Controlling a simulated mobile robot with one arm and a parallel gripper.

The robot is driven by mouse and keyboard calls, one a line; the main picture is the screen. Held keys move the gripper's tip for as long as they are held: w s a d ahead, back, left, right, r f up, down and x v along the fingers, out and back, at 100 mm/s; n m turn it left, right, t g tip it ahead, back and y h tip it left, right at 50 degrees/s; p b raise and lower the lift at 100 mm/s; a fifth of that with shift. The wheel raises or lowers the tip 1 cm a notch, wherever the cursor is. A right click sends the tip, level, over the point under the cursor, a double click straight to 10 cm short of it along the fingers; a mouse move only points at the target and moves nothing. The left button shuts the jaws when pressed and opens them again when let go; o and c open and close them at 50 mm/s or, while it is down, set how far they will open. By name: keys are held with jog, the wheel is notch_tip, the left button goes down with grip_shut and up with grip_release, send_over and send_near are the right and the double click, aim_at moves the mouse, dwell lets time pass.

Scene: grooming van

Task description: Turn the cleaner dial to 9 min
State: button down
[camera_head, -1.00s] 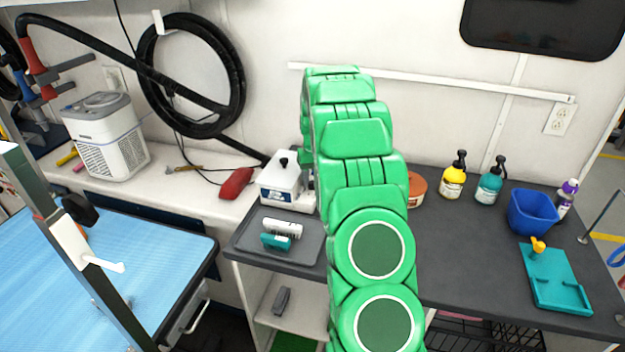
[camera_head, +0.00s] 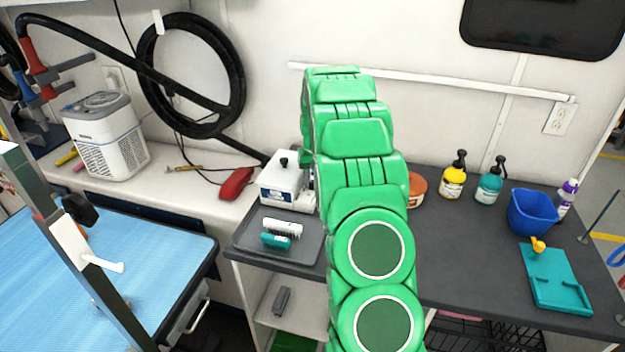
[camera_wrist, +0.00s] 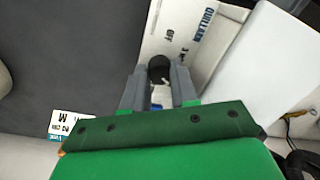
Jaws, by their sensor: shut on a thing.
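The cleaner is a white box (camera_head: 283,190) with a black knob on its lid, on the counter left of my green arm in the head view. In the wrist view its pale panel (camera_wrist: 205,60) carries printed marks, "OFF" among them, and a small black dial (camera_wrist: 158,66). My gripper (camera_wrist: 159,78) has its two grey fingers on either side of the dial and is shut on it. The dial's pointer and the 9 min mark cannot be made out. In the head view my arm hides the gripper and the dial.
A grey tray (camera_head: 247,244) with a white and a teal item lies in front of the cleaner. A red item (camera_head: 236,184) lies to its left. Yellow (camera_head: 453,180) and teal (camera_head: 490,184) bottles and a blue tub (camera_head: 531,214) stand on the right, with bare counter between.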

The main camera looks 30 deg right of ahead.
aim_at(314, 182)
jog(key=m, duration=0.5)
jog(key=shift+r, duration=0.1)
jog(key=m, duration=0.5)
jog(key=shift+m, duration=0.3)
dwell(0.3)
jog(key=c, duration=1.2)
grip_release()
jog(key=shift+s, duration=0.1)
jog(key=shift+o, duration=0.2)
jog(key=r, duration=0.7)
jog(key=shift+s+r, duration=0.2)
jog(key=shift+r, duration=0.15)
